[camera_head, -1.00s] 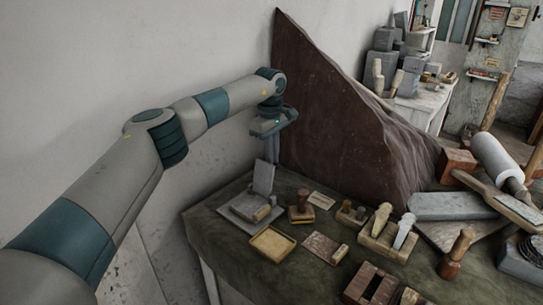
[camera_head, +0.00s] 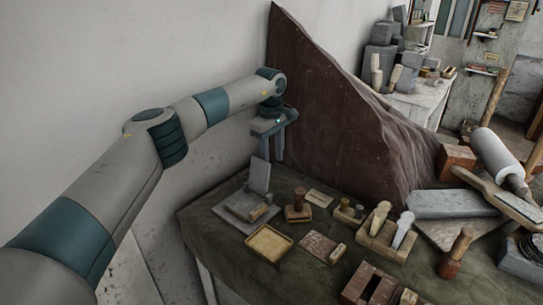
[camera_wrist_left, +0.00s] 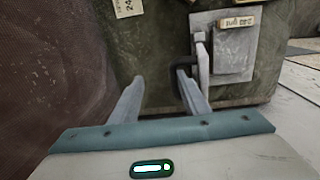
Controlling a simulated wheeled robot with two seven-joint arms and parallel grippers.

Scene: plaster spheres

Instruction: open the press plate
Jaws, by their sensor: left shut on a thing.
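The press plate (camera_head: 260,177) is a grey slab standing raised, nearly upright, at the back of its flat grey base (camera_head: 232,215) on the table's left end. In the left wrist view the plate (camera_wrist_left: 202,62) shows nearly edge-on beside the base (camera_wrist_left: 232,62). My left gripper (camera_head: 270,158) points down at the plate's upper edge. In the wrist view its fingers (camera_wrist_left: 160,76) show a gap, with the right finger against the plate; it is shut on the plate, though the exact contact is hard to see. My right gripper is out of view.
A shallow tray (camera_head: 268,243), a stamp (camera_head: 298,207) and several tools crowd the table to the right. A big dark slab (camera_head: 335,115) rises behind the gripper. The wall is close on the left.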

